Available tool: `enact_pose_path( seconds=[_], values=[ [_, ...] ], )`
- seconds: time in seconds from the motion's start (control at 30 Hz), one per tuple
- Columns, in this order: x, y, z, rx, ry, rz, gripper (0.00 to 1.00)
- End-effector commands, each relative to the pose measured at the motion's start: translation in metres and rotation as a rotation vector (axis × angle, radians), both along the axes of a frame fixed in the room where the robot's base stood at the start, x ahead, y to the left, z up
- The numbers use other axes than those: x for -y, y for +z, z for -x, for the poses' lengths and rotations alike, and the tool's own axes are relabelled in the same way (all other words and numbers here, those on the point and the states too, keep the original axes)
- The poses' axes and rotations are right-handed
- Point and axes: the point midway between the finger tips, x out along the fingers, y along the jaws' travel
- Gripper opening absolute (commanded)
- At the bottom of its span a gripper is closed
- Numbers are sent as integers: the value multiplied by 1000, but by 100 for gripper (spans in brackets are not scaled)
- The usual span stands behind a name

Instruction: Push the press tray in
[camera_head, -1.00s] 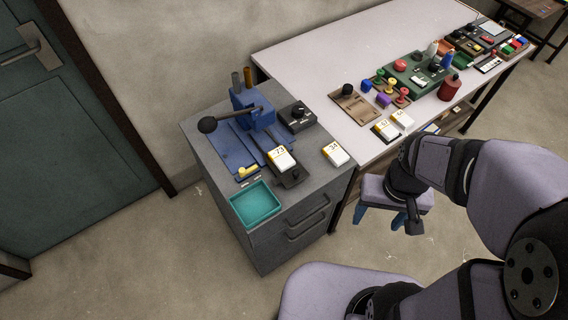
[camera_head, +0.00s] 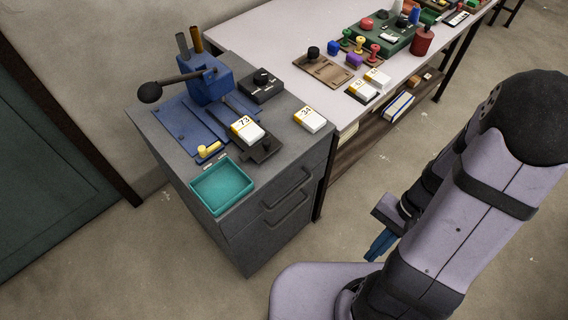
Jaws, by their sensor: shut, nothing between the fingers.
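The blue press (camera_head: 207,82), with a black ball-ended lever (camera_head: 165,87), stands on the grey cabinet. A dark press tray (camera_head: 264,153) sticks out from the press toward the cabinet's front edge. A white block marked 73 (camera_head: 247,129) sits on this tray, and a small dark knob shows near its outer end. My gripper (camera_head: 377,249) has blue fingers pointing down, shut and empty. In the picture it is to the right of the cabinet and well apart from the tray.
A teal bin (camera_head: 223,187) and a yellow handle (camera_head: 210,149) are left of the tray. A white block marked 34 (camera_head: 310,119) lies to its right, and a black box with a dial (camera_head: 261,85) is behind. The bench (camera_head: 290,35) holds stamps and several boxes.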

Motion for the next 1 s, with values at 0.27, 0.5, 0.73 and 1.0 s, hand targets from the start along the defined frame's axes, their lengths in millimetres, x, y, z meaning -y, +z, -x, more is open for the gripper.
enact_pose_path(
  seconds=[0.27, 0.5, 0.73, 1.0],
  values=[
    [-68, -29, -61, -224, -670, -461, 0],
    [-86, 62, -161, -244, -971, -880, 0],
    [-89, 112, -178, -324, -1020, -1085, 0],
    [-92, 116, -177, -355, -1025, -1092, 0]
  ],
)
